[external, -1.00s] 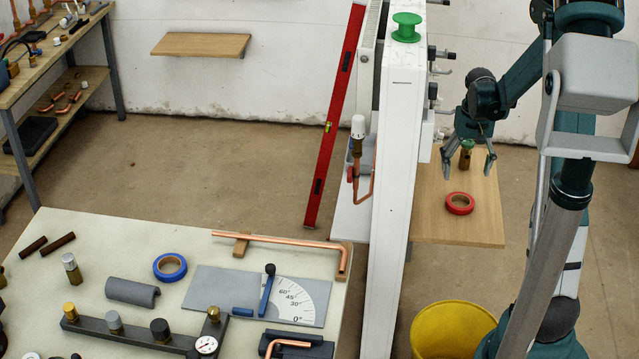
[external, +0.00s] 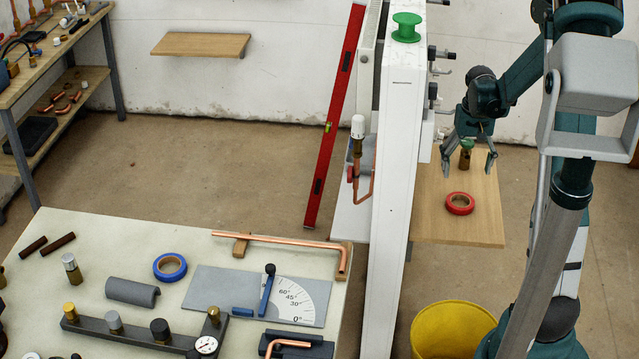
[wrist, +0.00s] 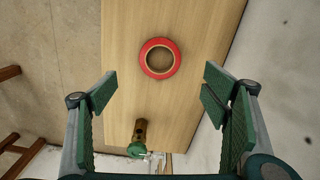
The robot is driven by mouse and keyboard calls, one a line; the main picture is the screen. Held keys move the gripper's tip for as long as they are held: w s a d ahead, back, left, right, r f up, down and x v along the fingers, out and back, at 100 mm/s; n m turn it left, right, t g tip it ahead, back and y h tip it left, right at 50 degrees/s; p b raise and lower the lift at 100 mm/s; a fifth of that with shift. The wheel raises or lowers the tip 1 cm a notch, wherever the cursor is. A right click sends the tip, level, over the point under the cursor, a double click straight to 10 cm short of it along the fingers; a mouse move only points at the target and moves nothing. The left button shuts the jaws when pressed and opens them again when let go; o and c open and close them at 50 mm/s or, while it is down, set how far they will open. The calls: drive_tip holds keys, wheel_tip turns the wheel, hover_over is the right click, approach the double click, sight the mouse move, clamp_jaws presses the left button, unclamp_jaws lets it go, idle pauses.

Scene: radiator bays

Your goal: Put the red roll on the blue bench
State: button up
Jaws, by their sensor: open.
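The red roll (external: 460,211) is a ring of tape lying flat on a wooden shelf board (external: 487,225) right of the white partition. In the wrist view the red roll (wrist: 144,59) lies ahead of my gripper (wrist: 160,88), beyond the fingertips. In the external view my gripper (external: 468,172) points down over the board, its spread fingers empty and apart from the roll. No bench in view is clearly blue; a pale-topped bench (external: 205,235) stands at lower left and a wooden-topped bench with grey-blue legs (external: 62,40) at upper left.
A brass fitting with a green cap (external: 466,157) stands near the roll, close to my fingers. A tall white partition (external: 400,150) with a green spool (external: 406,27) on top separates the board from the pale bench. A yellow bucket (external: 450,335) stands below.

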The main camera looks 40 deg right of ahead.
sight(455, 198)
drive_tip(key=shift+w+a+f+m, duration=0.1)
drive_tip(key=shift+f+m, duration=1.05)
drive_tip(key=shift+m, duration=0.65)
drive_tip(key=shift+w+a+f+m, duration=0.1)
drive_tip(key=shift+f+m, duration=1.05)
drive_tip(key=shift+m, duration=0.65)
drive_tip(key=shift+f+b, duration=0.1)
drive_tip(key=shift+b, duration=0.2)
drive_tip(key=shift+d+f, duration=0.1)
drive_tip(key=shift+f, duration=1.05)
drive_tip(key=shift+s+f+b, duration=0.15)
drive_tip(key=shift+f+b, duration=0.4)
drive_tip(key=shift+f, duration=2.1)
